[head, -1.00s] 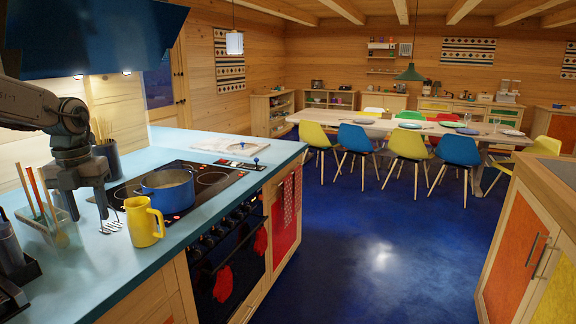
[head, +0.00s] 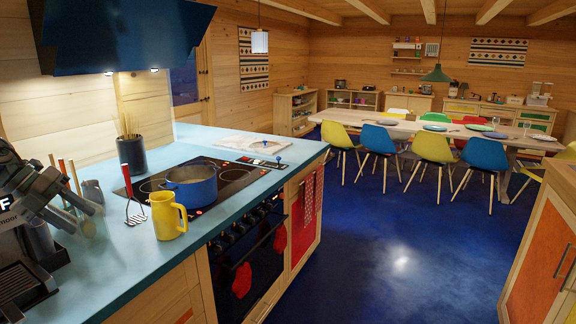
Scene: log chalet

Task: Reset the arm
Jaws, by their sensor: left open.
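My left gripper (head: 88,207) is at the left edge of the head view, over the blue counter (head: 150,264). It is open, and nothing shows between its fingers. Part of my left arm is cut off by the picture edge. To its right, a masher-like utensil with a red handle (head: 126,182) stands on the counter, apart from the gripper. My right gripper is not in view.
A yellow jug (head: 167,216) and a blue pot (head: 191,185) on the black cooktop (head: 233,179) stand to the right. A dark utensil crock (head: 132,153) is behind. Utensils (head: 66,180) stand close by the gripper.

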